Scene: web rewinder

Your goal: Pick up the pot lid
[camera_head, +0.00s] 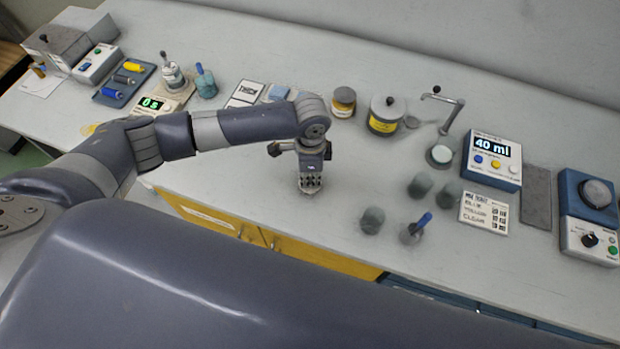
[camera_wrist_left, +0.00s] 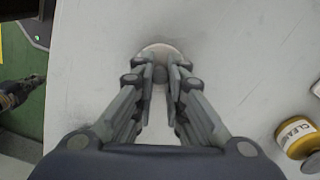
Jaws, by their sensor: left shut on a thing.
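In the head view the lid is mostly hidden under the gripper. I cannot tell whether the lid touches the bench.
A small pot (camera_head: 343,102) and a bigger knobbed pot (camera_head: 383,120) stand behind and right of the gripper. The bench (camera_head: 260,205) around the gripper is clear.

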